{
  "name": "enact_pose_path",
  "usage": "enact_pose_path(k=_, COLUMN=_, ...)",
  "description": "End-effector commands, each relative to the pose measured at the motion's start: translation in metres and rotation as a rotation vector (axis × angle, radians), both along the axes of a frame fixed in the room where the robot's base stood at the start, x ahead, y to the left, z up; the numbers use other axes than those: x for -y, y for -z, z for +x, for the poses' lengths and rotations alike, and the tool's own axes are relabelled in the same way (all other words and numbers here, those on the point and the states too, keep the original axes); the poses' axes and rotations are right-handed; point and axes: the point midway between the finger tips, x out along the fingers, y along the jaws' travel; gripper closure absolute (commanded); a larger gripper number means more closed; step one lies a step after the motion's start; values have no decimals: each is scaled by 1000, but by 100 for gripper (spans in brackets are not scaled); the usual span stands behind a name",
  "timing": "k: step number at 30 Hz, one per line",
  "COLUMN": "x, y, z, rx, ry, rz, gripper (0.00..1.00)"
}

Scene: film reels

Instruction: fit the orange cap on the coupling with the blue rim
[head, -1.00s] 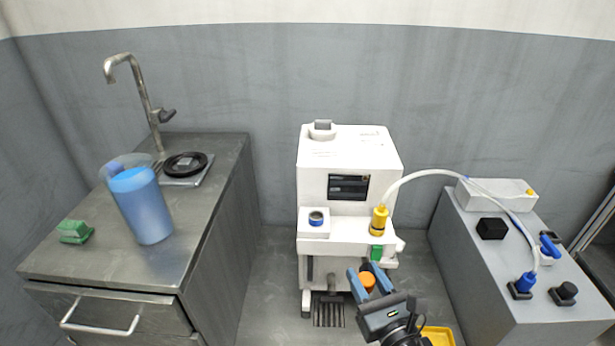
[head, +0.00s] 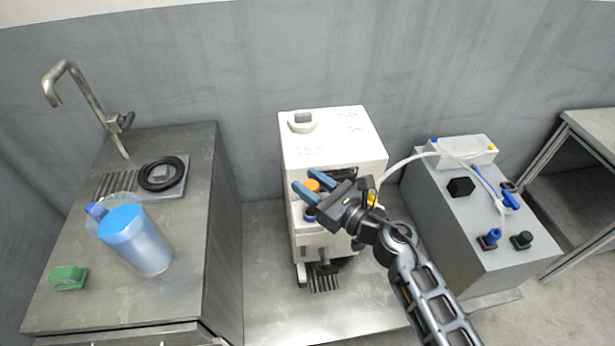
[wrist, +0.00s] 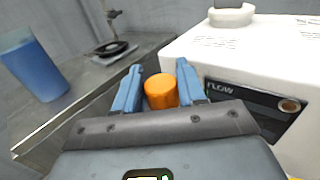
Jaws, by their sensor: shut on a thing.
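My gripper (head: 307,190) is shut on the orange cap (head: 313,185), which shows between the blue fingers in the wrist view (wrist: 161,91). The gripper holds the cap up in front of the white machine (head: 335,140). The coupling with the blue rim (head: 309,215) sits on the machine's front ledge. In the head view it shows just below the cap and fingers, partly covered by my gripper. I cannot tell the height gap between cap and coupling. The coupling does not show in the wrist view.
A yellow connector (head: 373,198) with a white hose is right of my gripper, partly hidden. A grey cabinet (head: 450,215) with blue and black fittings stands at right. The steel counter (head: 195,225) at left holds a blue jug (head: 140,245), a black ring (head: 163,173) and a green block (head: 68,278).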

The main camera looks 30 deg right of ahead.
Motion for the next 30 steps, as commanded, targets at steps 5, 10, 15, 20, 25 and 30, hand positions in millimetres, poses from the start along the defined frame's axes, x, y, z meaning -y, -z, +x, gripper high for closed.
enact_pose_path(k=5, x=0, y=18, z=0, rx=0, ry=0, rz=0, gripper=89)
enact_pose_path(k=10, x=0, y=35, z=0, rx=1, ry=0, rz=1, gripper=89)
enact_pose_path(k=15, x=0, y=49, z=0, rx=1, ry=0, rz=0, gripper=89)
enact_pose_path(k=20, x=0, y=54, z=0, rx=1, ry=0, rz=0, gripper=89)
enact_pose_path(k=25, x=0, y=53, z=0, rx=1, ry=0, rz=0, gripper=89)
enact_pose_path(k=30, x=0, y=53, z=0, rx=1, ry=0, rz=0, gripper=89)
